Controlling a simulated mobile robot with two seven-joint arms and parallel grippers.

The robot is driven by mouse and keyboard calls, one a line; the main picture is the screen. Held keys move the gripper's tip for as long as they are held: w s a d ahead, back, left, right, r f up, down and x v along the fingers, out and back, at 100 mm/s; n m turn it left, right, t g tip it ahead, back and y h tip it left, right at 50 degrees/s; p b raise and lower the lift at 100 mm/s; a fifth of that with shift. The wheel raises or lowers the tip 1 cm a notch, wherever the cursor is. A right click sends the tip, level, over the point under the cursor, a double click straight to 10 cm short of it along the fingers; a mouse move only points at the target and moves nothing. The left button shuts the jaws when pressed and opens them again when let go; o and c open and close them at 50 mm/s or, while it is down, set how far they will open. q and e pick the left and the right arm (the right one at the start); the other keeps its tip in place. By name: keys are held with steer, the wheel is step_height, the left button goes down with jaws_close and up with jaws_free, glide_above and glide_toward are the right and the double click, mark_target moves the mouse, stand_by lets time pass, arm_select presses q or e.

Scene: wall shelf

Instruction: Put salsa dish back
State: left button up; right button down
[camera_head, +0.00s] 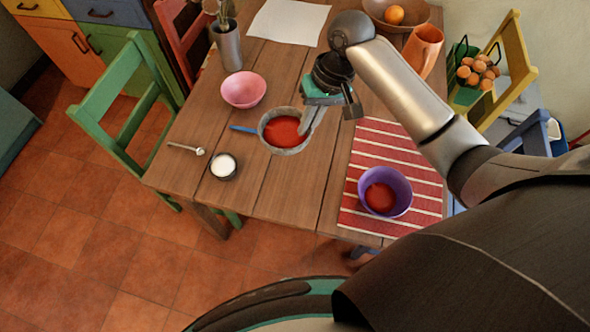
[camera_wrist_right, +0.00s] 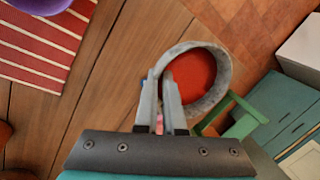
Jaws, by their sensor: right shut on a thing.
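The salsa dish is a grey, stone-like bowl (camera_head: 267,139) with red salsa in it, over the middle of the wooden table. My right gripper (camera_head: 304,130) is shut on its right rim. In the right wrist view the two fingers (camera_wrist_right: 167,82) pinch the wall of the dish (camera_wrist_right: 221,84), and the salsa surface looks level. I cannot tell whether the dish touches the table or hangs just above it. A purple bowl (camera_head: 404,184) with red salsa in it stands on a red striped mat (camera_head: 362,215). My left gripper is not in view.
On the table (camera_head: 190,135) are a pink bowl (camera_head: 243,90), a small white-filled dish (camera_head: 223,166), a spoon (camera_head: 187,149), a blue-handled thing (camera_head: 242,129), a grey plant pot (camera_head: 229,45) and an orange pitcher (camera_head: 424,48). A green chair (camera_head: 115,100) stands at the left.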

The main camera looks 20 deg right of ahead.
step_height(320, 180, down, 14)
steer(key=b, duration=0.3)
steer(key=shift+f+b, duration=0.95)
steer(key=shift+f, duration=1.25)
steer(key=shift+f, duration=0.1)
steer(key=c, duration=1.5)
jaws_free()
steer(key=shift+f, duration=0.15)
steer(key=o, duration=0.5)
steer(key=p+v, duration=0.3)
steer(key=v, duration=0.9)
steer(key=shift+r, duration=0.25)
